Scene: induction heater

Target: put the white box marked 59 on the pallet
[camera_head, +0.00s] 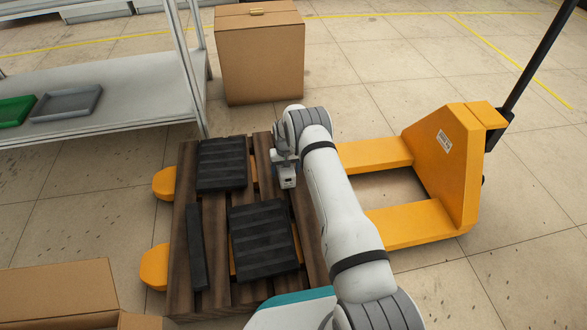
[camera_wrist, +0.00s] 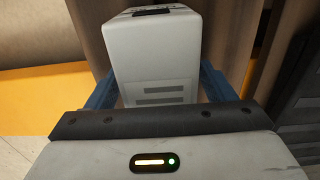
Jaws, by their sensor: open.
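The white box (camera_wrist: 155,52) stands between the two blue fingers of my gripper (camera_wrist: 160,86) in the wrist view. The fingers are open, one on either side of it. It has a dark patch on top and grey label bars on its near face; no number is readable. In the head view a small pale box shape (camera_head: 288,182) shows just below my gripper (camera_head: 284,162), over the pallet's right part. The brown wooden pallet (camera_head: 184,222) lies on the orange forks. The box appears to rest on its slats, though its base is partly hidden.
Black ribbed blocks (camera_head: 222,165) (camera_head: 264,238) and a narrow black piece (camera_head: 196,247) lie on the pallet. The orange pallet jack (camera_head: 440,165) is at right. A large cardboard box (camera_head: 260,58) stands behind, a grey shelf (camera_head: 125,92) at left. Cardboard (camera_head: 58,292) is at lower left.

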